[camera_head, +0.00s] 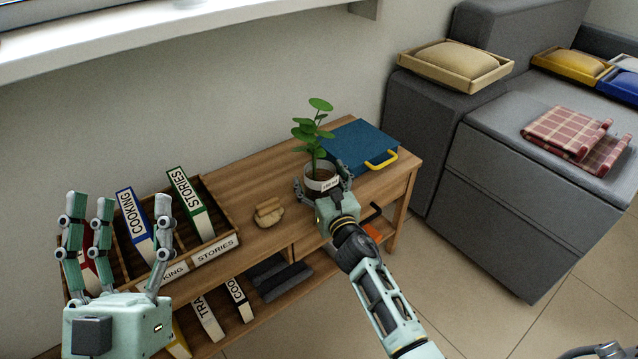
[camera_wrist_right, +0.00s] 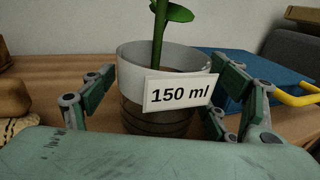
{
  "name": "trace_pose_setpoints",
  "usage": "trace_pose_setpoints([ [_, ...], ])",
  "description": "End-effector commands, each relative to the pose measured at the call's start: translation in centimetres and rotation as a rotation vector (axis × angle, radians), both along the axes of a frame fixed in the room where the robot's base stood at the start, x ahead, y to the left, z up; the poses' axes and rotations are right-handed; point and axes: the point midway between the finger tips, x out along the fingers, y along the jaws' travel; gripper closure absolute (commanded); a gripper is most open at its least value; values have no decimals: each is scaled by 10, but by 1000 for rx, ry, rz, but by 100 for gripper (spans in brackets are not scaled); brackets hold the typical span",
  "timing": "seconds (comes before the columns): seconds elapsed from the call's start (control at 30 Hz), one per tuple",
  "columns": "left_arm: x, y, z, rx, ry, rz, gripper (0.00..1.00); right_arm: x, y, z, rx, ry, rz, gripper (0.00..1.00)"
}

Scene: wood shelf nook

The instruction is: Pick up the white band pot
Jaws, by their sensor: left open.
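The white band pot (camera_head: 321,172) stands on the wooden desk top and holds a green leafy plant. In the right wrist view the pot (camera_wrist_right: 158,119) has a white upper band, a brown lower part and a "150 ml" label. My right gripper (camera_head: 323,183) is at the pot, with fingers on its left and right sides. The fingertips are very close to the pot wall; whether they press on it is unclear. The pot's base is hidden behind my palm. My left gripper (camera_head: 117,215) is open and empty, in front of the book rack at the left.
A wooden rack (camera_head: 212,246) with labelled books stands left on the desk. A tan object (camera_head: 268,212) lies between the rack and the pot. A blue case (camera_head: 352,143) with a yellow handle is just behind right of the pot. A window sill runs above.

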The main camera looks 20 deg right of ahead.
Motion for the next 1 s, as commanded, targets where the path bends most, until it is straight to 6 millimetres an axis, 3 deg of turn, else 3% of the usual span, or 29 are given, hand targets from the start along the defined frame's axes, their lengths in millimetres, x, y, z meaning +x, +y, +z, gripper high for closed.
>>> trace_pose_setpoints([
  [0.6,0,0,-1,2,3,1,38,0,0,0,0,0,0,76],
  [1.0,2,0,-1,4,14,1,38,0,0,3,0,-2,0,78],
])
